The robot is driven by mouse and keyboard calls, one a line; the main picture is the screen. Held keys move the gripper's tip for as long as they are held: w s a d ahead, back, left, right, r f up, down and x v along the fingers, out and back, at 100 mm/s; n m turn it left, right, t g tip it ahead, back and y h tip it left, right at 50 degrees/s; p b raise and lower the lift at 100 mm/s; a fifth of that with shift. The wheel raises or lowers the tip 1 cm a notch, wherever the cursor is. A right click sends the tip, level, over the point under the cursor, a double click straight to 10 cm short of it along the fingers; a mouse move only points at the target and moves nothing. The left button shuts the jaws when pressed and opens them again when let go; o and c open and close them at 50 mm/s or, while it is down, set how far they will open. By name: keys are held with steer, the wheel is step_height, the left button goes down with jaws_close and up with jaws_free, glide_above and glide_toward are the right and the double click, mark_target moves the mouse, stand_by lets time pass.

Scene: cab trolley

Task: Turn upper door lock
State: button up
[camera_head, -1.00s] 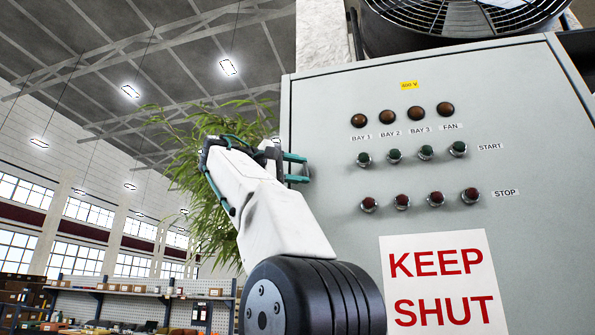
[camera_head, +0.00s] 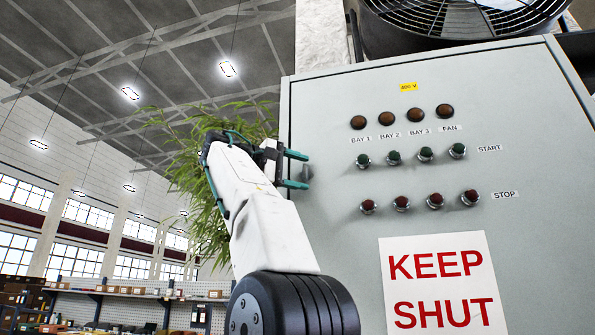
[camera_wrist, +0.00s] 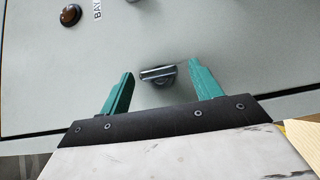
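The upper door lock is a small dark metal knob with a raised grip bar (camera_wrist: 158,75), set in the grey cabinet door (camera_head: 345,220) near its left edge. In the wrist view it sits between the two green fingers, slightly beyond their tips, with clear gaps on both sides. The bar lies nearly crosswise in that view. My gripper (camera_wrist: 161,72) is open and empty, its fingers pointing at the door. In the head view my gripper (camera_head: 300,170) is at the door's left edge, and the lock shows only as a small patch by the fingertips.
Brown lamps (camera_head: 401,117), green START buttons (camera_head: 425,154) and red STOP buttons (camera_head: 435,201) stick out right of the gripper. A KEEP SHUT sign (camera_head: 442,285) is lower down. A fan (camera_head: 460,25) sits above the cabinet. A leafy plant (camera_head: 195,165) stands behind my arm.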

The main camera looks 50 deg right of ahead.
steer(key=v, duration=0.8)
stand_by(0.6)
